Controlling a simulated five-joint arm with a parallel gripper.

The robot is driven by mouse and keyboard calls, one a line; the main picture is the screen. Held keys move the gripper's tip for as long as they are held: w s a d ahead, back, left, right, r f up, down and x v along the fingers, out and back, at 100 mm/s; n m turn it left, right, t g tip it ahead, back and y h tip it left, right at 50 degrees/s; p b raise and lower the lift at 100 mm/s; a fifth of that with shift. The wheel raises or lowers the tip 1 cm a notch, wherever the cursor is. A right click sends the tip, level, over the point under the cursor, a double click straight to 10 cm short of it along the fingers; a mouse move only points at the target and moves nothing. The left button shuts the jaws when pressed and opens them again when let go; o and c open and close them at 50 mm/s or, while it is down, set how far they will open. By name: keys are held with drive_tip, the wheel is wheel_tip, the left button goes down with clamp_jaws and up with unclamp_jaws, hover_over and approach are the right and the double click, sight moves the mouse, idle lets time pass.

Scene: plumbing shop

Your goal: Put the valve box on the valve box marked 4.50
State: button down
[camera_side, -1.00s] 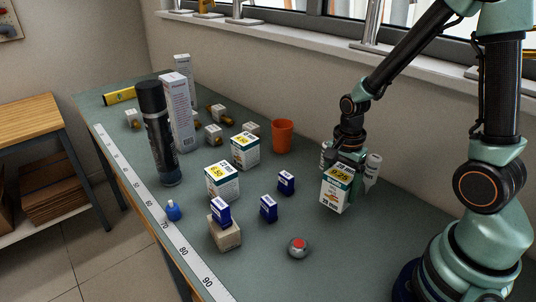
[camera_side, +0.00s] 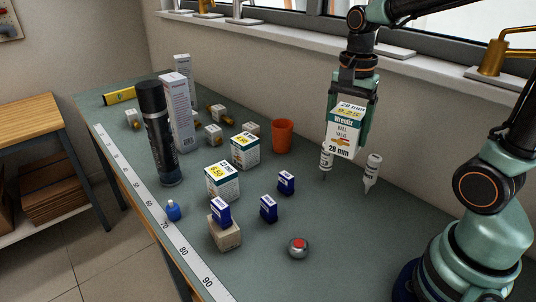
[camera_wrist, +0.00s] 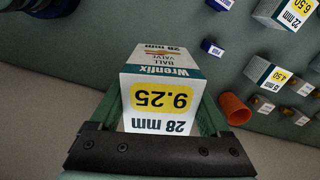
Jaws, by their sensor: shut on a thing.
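The held valve box (camera_side: 345,133), white and teal with a yellow 9.25 label and 28 mm, hangs upright above the bench. My gripper (camera_side: 348,120) is shut on its sides. In the wrist view the held box (camera_wrist: 163,93) fills the middle, between the green jaws. The valve box marked 4.50 (camera_side: 245,152) stands on the bench to the left of my gripper, beside the orange cup; it also shows at the right of the wrist view (camera_wrist: 265,75). Nothing sits on its top.
A similar box marked 6.50 (camera_side: 222,181) stands in front of the 4.50 one. The orange cup (camera_side: 283,136) is between it and my gripper. Small blue boxes (camera_side: 286,182), a spray can (camera_side: 160,140), tall cartons (camera_side: 178,112) and white tubes (camera_side: 372,172) stand around.

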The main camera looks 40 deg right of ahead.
sight(330, 150)
drive_tip(key=a+n, duration=0.1)
drive_tip(key=n, duration=0.1)
drive_tip(key=w+f+n, duration=0.1)
drive_tip(key=n, duration=0.2)
drive_tip(key=a+n, duration=0.1)
drive_tip(key=n, duration=0.1)
drive_tip(key=shift+w+a+f+n, duration=0.3)
drive_tip(key=shift+a+f+n, duration=0.05)
drive_tip(key=shift+n, duration=0.05)
drive_tip(key=w+a+r+n, duration=0.15)
drive_tip(key=w+n, duration=0.25)
drive_tip(key=w, duration=0.6)
drive_tip(key=w+a+r+n, duration=0.1)
drive_tip(key=w+a+n, duration=0.2)
drive_tip(key=w, duration=0.7)
wheel_tip(330, 150, down, 20)
drive_tip(key=shift+f, duration=0.1)
drive_tip(key=shift+f, duration=0.15)
unclamp_jaws()
